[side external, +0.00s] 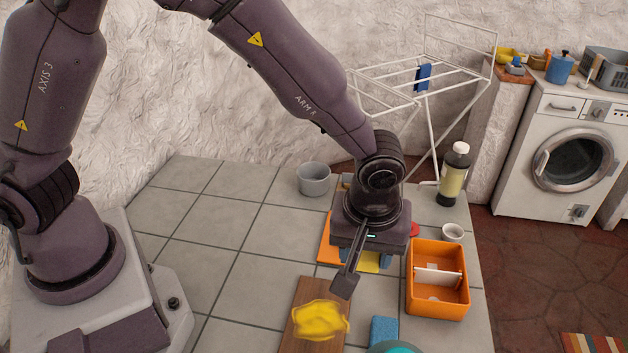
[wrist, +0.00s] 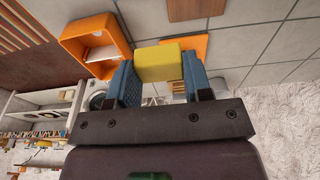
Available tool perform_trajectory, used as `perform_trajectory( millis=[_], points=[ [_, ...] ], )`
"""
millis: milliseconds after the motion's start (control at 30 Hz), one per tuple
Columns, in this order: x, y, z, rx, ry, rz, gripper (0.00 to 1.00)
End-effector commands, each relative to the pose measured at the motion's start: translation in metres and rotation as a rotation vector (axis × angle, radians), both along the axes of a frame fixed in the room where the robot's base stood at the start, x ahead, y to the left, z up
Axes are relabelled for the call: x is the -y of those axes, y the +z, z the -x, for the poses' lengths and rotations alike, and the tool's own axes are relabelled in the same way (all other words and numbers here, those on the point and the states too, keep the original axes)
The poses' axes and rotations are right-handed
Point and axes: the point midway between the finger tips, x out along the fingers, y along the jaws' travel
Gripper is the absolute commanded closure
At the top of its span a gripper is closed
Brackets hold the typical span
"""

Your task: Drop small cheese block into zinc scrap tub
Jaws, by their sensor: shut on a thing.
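My gripper (wrist: 160,66) is shut on a small yellow block, the small cheese block (wrist: 160,61), held between its two blue-grey fingers in the wrist view. In the side external view my gripper (side external: 360,272) hangs over the counter, left of the orange tray. Yellow shows below its body there, but I cannot tell whether that is the block. The zinc scrap tub (side external: 313,179), a round grey tub, stands upright at the back of the counter, behind and left of my gripper. I cannot make out its inside.
An orange tray (side external: 437,302) with a white divider stands right. A yellow cloth (side external: 320,319) lies on a brown board (side external: 300,343) in front. A bottle (side external: 455,175) and white cup (side external: 452,232) stand at back right. The left counter is clear.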

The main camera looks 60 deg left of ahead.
Motion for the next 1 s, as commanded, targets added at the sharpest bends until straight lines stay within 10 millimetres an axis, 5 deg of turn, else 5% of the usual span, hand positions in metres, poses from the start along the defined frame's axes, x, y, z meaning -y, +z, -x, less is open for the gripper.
perform_trajectory(
  millis=[233,367,567,700,1000],
  points=[
    [-0.001,0.0,-0.001,0.0,0.004,0.0,0.77],
    [-0.018,-0.002,-0.008,-0.003,0.05,-0.003,0.77],
    [-0.089,-0.006,-0.045,0.0,0.245,0.005,0.77],
    [-0.153,-0.005,-0.074,0.007,0.34,0.016,0.77],
    [-0.276,0.004,-0.109,0.017,0.337,0.022,0.77]
  ],
)
